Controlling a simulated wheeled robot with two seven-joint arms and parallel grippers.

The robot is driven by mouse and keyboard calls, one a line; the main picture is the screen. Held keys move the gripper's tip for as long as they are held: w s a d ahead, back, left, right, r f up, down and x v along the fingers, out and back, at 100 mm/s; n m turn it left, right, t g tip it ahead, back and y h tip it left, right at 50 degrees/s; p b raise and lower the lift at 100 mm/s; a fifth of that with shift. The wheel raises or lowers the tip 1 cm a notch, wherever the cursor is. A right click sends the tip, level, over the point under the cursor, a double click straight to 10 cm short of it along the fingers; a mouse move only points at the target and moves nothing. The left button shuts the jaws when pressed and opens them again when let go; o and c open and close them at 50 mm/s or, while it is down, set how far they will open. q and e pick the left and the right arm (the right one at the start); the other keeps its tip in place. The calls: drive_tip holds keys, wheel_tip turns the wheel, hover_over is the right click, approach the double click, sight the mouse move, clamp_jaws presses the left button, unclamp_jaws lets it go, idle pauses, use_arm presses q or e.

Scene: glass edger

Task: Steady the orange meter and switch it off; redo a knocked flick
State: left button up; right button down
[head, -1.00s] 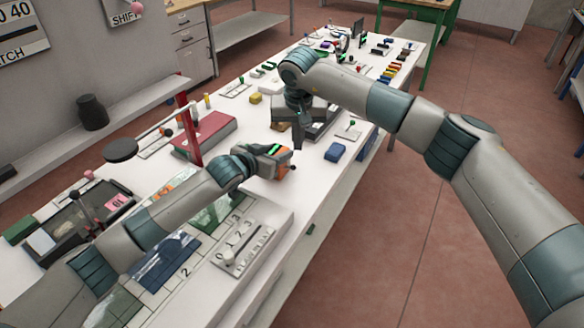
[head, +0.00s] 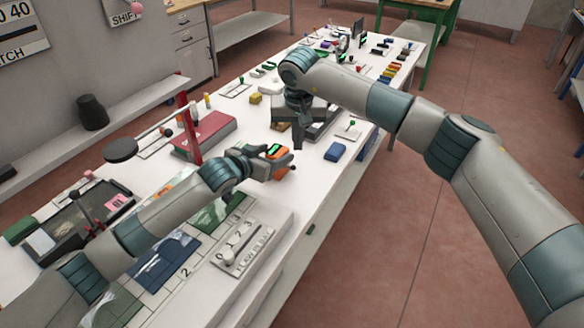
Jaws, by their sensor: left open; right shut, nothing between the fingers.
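The orange meter (head: 280,169) stands on the white bench in the middle of the view, with a lit green display on its top. A small dark part sticks out on its right side. My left gripper (head: 261,166) is open at the meter's left side; I cannot tell if its fingers touch it. My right gripper (head: 298,143) is shut and empty, pointing down a little beyond the meter and apart from it. The switch's setting is too small to read.
A red post (head: 190,130) and a dark red box (head: 212,128) stand to the left. A numbered lever panel (head: 245,250) is at the near side. Several small items crowd the far bench.

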use_arm(q)
drive_tip(key=v, duration=0.9)
drive_tip(key=shift+s+a, duration=0.2)
drive_tip(key=shift+s, duration=0.05)
drive_tip(key=shift+r, duration=0.2)
